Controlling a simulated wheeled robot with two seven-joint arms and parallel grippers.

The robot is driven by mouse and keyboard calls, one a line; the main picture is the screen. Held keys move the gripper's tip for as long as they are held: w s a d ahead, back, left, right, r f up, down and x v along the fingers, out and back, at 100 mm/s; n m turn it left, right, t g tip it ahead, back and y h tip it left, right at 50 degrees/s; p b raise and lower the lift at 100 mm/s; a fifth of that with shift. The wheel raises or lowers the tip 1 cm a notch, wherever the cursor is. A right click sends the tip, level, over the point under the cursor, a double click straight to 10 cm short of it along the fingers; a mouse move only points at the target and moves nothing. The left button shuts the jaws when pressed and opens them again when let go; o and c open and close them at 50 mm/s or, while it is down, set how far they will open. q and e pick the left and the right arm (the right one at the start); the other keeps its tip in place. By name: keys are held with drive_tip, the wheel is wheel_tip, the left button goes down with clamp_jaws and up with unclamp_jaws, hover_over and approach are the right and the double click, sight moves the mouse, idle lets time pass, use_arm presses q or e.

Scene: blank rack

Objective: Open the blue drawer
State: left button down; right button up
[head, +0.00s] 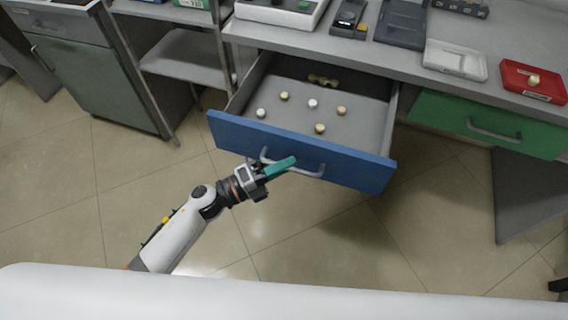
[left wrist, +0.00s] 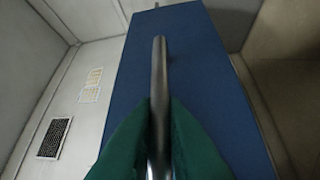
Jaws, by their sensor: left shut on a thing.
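The blue drawer (head: 300,150) is pulled well out from under the grey workbench in the head view, with several small round pieces and a bone-shaped piece inside. Its metal handle (head: 312,172) is on the blue front. My left gripper (head: 280,167) is at the left part of the handle. In the left wrist view its green fingers (left wrist: 160,140) are shut on the handle (left wrist: 159,75), one finger on each side, with the blue front (left wrist: 190,60) behind. My right gripper is not in view.
A green drawer (head: 455,118) is flush under the workbench (head: 400,68) at right. A red tray (head: 520,88), a white tray (head: 455,66) and dark trays stand on top. A shelf rack (head: 185,55) is at left. The tiled floor (head: 330,235) before the drawer is clear.

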use_arm(q)
drive_tip(key=c, duration=1.5)
unclamp_jaws()
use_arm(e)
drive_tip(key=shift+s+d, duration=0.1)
use_arm(q)
drive_tip(key=shift+a+f, duration=0.1)
drive_tip(key=shift+a, duration=0.1)
drive_tip(key=shift+b+v, duration=0.5)
drive_tip(key=shift+v, duration=5.35)
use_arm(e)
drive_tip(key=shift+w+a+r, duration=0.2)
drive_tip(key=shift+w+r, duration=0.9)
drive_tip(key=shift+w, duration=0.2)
use_arm(q)
drive_tip(key=shift+s, duration=0.1)
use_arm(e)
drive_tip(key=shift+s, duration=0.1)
